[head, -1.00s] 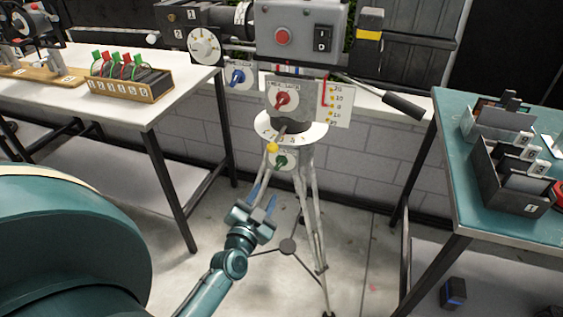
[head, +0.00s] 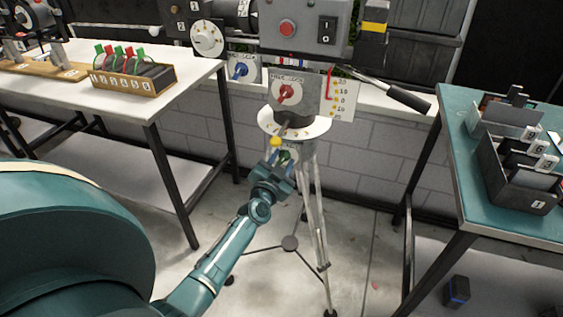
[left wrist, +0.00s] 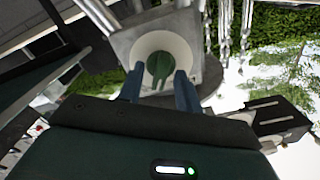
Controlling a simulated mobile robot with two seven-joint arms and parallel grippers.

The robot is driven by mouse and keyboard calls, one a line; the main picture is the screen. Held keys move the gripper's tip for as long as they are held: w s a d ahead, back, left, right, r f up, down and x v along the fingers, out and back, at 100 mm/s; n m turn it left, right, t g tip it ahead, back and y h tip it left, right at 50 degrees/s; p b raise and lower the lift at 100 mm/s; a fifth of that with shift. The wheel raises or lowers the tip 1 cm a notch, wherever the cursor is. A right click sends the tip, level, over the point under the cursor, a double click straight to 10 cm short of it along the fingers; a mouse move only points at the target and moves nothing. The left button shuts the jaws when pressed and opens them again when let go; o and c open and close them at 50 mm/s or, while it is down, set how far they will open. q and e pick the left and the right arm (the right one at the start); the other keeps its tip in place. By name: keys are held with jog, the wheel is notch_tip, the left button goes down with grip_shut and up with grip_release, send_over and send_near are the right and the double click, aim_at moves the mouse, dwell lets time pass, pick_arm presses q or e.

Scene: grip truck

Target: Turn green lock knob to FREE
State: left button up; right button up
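The green lock knob (left wrist: 160,68) sits on a round white dial (left wrist: 149,48) on a grey square plate in the left wrist view. In the head view the knob (head: 285,156) shows small below the tripod head, partly hidden by my gripper. My left gripper (head: 279,158) is open in front of it. In the left wrist view its two blue fingers (left wrist: 158,84) stand apart at the lower left and lower right of the knob. I cannot tell whether they touch it. The knob's label is not readable. My right gripper is not in view.
A red knob (head: 287,93) and a yellow-tipped lever (head: 275,142) are above the green knob. A tripod leg (head: 318,220) runs down at the right. A white table (head: 120,110) stands left, a teal table (head: 470,190) right.

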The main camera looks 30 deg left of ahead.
pick_arm(q)
jog(key=shift+c, duration=0.5)
jog(key=c, duration=0.5)
jog(key=n, duration=0.5)
jog(key=shift+a+p, duration=0.1)
jog(key=shift+p, duration=0.3)
jog(key=n, duration=0.6)
jog(key=shift+s+a+n, duration=0.1)
jog(key=shift+a+n, duration=0.05)
jog(key=shift+n, duration=0.25)
jog(key=shift+f, duration=0.1)
